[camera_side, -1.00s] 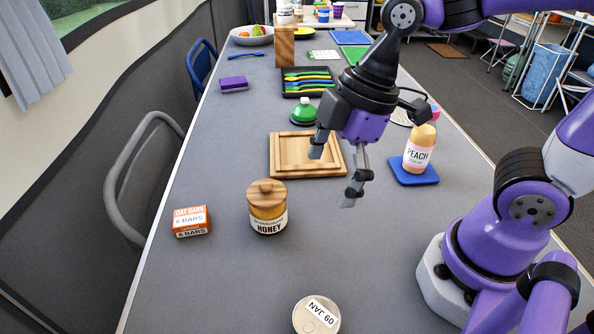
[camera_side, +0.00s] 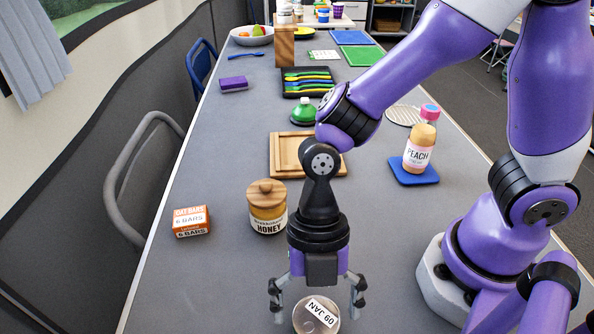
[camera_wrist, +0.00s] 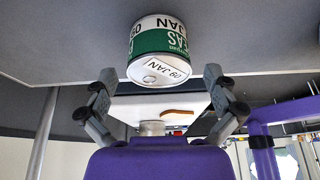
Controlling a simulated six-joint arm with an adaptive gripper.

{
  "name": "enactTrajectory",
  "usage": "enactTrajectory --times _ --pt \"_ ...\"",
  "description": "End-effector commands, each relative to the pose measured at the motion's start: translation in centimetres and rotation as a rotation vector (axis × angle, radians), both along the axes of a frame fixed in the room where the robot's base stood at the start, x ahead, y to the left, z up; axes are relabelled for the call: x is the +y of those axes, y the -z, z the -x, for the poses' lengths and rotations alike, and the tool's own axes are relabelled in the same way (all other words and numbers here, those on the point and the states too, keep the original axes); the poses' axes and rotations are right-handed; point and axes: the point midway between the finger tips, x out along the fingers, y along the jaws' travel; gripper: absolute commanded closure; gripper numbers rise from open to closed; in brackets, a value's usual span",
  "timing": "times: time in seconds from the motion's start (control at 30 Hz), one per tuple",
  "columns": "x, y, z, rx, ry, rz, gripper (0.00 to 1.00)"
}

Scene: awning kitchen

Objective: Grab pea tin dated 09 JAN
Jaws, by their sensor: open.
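The pea tin (camera_side: 318,316) stands near the front edge of the side view, its lid label reading "09 JAN" upside down. In the wrist view the tin (camera_wrist: 158,42) shows a green and white label with "PEAS" and "09 JAN" on its lid. My gripper (camera_side: 318,300) is open and points down over the tin, one finger left and one right of it in the side view. In the wrist view my gripper (camera_wrist: 163,105) has its fingers spread wide, with the tin beyond the tips. No contact with the tin is visible.
A honey jar (camera_side: 267,208) with a wooden lid stands behind and left of my gripper. An oat bars box (camera_side: 191,221) is farther left. A peach bottle (camera_side: 419,150) stands on a blue coaster (camera_side: 414,178). A wooden tray (camera_side: 283,160) lies behind. The table around the tin is clear.

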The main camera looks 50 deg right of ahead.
Motion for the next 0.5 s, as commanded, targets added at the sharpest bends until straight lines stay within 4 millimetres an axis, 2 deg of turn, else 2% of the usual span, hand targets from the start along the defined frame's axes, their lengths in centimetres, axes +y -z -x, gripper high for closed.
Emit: enactTrajectory --times 0.13,0.37,0.4,0.47,0.5 --pt "0.44 1.45 0.39 0.0 -0.001 0.0 0.0" --pt "0.5 1.58 0.38 -0.002 0.001 -0.001 0.0" --pt "0.51 1.58 0.38 -0.002 0.001 -0.001 0.2" --pt "0.5 1.57 0.38 -0.002 0.001 -0.001 0.5" --pt "0.51 1.56 0.37 -0.002 0.001 -0.001 0.7"
